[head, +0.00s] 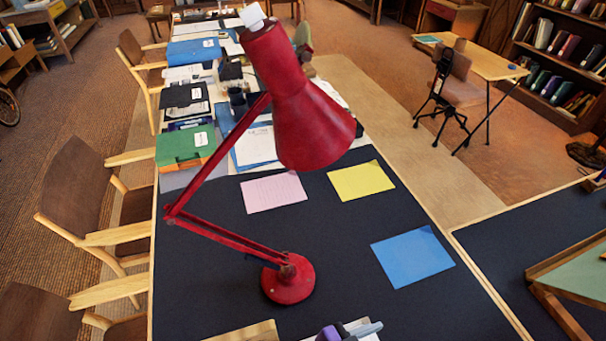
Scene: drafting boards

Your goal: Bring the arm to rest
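The task names no object apart from my arm. I cannot make out my arm or my gripper in the head view. A red desk lamp (300,120) with a jointed arm and a round base stands upright on the dark table top (340,235), close in front of the camera. Pink (273,192), yellow (360,181) and blue (412,257) sheets lie flat around it. Purple and grey items (345,332) at the bottom edge are cut off.
Folders, a green box (185,148) and papers crowd the table's far part. Wooden chairs (78,190) line its left side. A second dark table (540,235) stands at right. Open floor (390,85) lies beyond, with a small desk (470,58) and bookshelves.

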